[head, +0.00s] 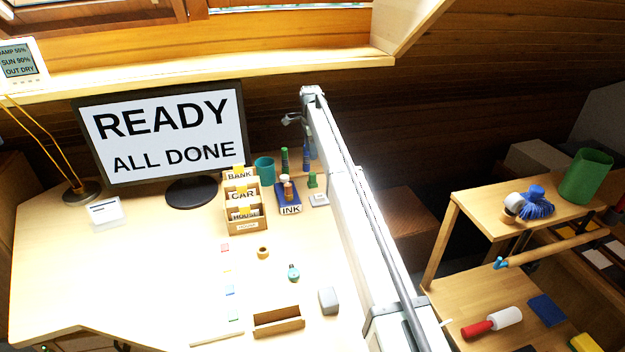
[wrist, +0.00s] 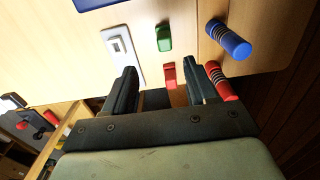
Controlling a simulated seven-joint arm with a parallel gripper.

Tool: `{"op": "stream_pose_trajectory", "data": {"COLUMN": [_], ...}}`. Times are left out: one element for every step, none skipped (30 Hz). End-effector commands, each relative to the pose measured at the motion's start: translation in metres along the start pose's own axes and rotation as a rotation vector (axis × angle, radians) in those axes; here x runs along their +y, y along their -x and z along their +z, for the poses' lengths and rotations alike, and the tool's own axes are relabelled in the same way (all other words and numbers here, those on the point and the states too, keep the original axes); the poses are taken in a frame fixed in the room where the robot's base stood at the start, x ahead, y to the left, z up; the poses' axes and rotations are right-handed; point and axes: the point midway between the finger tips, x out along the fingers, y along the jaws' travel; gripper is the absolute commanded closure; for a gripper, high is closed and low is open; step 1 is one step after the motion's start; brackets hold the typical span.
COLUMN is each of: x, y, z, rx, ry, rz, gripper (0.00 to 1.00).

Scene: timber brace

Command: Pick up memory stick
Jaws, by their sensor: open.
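My gripper (wrist: 162,67) is open in the wrist view, its two dark fingers spread apart with nothing held between them. A small red block-like piece (wrist: 169,75) shows in the gap between the fingers; I cannot tell its depth from them. A small green piece (wrist: 163,38) lies beyond it on the pale wood. A white plate with a raised pale piece (wrist: 119,46) lies left of the green one. I cannot tell for certain which of these is the memory stick. In the head view the fingers cannot be made out clearly, and my arm hides part of the desk.
A blue striped cylinder (wrist: 228,39) and a red striped cylinder (wrist: 220,82) stand close to the right finger. In the head view, the INK pad (head: 289,204), card holder (head: 240,205), teal cup (head: 264,168) and monitor (head: 165,130) crowd the back. The desk's front left is clear.

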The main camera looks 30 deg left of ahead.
Motion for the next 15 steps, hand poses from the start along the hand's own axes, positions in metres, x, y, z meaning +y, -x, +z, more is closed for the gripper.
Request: {"op": "stream_pose_trajectory", "data": {"x": [0.001,0.001,0.001,0.001,0.001,0.000,0.000,0.001,0.000,0.000,0.000,0.000,0.000,0.000,0.000], "y": [-0.007,-0.011,-0.017,-0.022,-0.027,-0.035,-0.040,-0.045,-0.052,-0.056,-0.060,-0.065,-0.068,-0.071,-0.073], "z": [0.000,0.000,0.000,0.000,0.000,0.000,-0.001,-0.001,-0.001,-0.001,-0.001,-0.001,-0.001,-0.001,-0.001], "rx": [-0.001,-0.001,-0.001,-0.001,-0.001,-0.002,-0.002,-0.002,-0.002,-0.002,-0.002,-0.002,-0.002,-0.002,-0.002], "ry": [0.000,0.000,0.001,0.001,0.001,0.001,0.001,0.001,0.001,0.001,0.001,0.001,0.001,0.001,0.001], "rz": [0.001,0.001,0.001,0.001,0.001,0.000,0.000,0.001,0.001,0.000,0.000,-0.001,-0.001,-0.001,-0.001], "gripper": [0.43,0.43,0.43,0.43,0.43,0.43,0.43,0.43,0.43,0.43,0.43,0.43,0.43,0.43,0.43]}}
